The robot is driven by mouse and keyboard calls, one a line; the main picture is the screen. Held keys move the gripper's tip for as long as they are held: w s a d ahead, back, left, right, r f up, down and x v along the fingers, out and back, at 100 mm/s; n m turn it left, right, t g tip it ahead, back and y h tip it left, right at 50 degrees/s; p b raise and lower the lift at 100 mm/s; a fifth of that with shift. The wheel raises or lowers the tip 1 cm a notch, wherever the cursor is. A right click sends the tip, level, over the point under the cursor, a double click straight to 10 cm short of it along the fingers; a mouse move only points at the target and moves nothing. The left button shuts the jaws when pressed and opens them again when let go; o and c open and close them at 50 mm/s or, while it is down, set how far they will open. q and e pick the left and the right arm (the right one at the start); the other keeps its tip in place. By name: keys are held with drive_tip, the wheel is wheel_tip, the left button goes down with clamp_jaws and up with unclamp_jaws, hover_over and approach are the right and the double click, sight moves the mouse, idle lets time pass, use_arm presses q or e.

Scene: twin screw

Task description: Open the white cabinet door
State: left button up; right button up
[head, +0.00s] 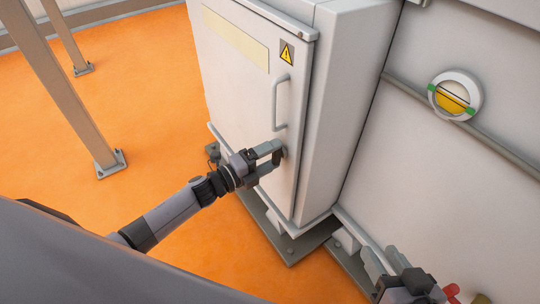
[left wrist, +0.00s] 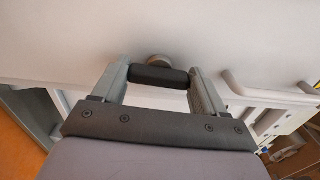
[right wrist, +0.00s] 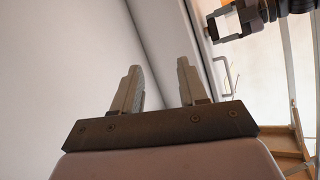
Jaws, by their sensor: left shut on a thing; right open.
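The white cabinet door (head: 232,92) stands upright and looks closed against the cabinet body (head: 350,80). A grey bar handle (head: 281,103) is on its right side, under a yellow warning sign (head: 287,53). My left gripper (head: 273,153) is at the door just below this handle. In the left wrist view its fingers are shut on a black latch knob (left wrist: 160,76) with a round metal base against the door. My right gripper (head: 386,264) is open and empty, low in front of the wall right of the cabinet. Its spread fingers show in the right wrist view (right wrist: 160,88).
A pale wall (head: 440,170) with a round yellow-and-green fitting (head: 455,94) stands right of the cabinet. A red object (head: 452,291) shows beside my right gripper. Grey posts (head: 75,85) stand at left. The orange floor (head: 150,75) before the door is mostly clear.

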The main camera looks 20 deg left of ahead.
use_arm(q)
drive_tip(key=s+a+m+g+h, duration=0.2)
drive_tip(key=s+a+h, duration=0.1)
drive_tip(key=s+a, duration=0.5)
drive_tip(key=shift+a+f+m+g, duration=0.3)
drive_tip(key=shift+a+g, duration=0.1)
drive_tip(key=shift+a, duration=0.7)
drive_tip(key=shift+m+g+h, duration=0.5)
drive_tip(key=shift+m+g, duration=0.1)
drive_tip(key=shift+g, duration=0.2)
drive_tip(key=b+v, duration=0.1)
drive_tip(key=v, duration=0.3)
drive_tip(key=b+v, duration=0.1)
drive_tip(key=v, duration=0.3)
drive_tip(key=b+v, duration=0.1)
drive_tip(key=v, duration=0.2)
drive_tip(key=shift+w+a+r, duration=0.1)
drive_tip(key=shift+a+r, duration=0.05)
drive_tip(key=shift+a, duration=0.4)
drive_tip(key=shift+a+r, duration=0.1)
drive_tip(key=shift+a, duration=0.2)
use_arm(e)
drive_tip(key=shift+w+a+f+m+y, duration=0.15)
drive_tip(key=shift+a+y, duration=0.25)
drive_tip(key=shift+a, duration=0.2)
drive_tip(key=shift+w+a+f+m+y, duration=0.15)
drive_tip(key=shift+a+y, duration=0.25)
drive_tip(key=shift+a, duration=0.2)
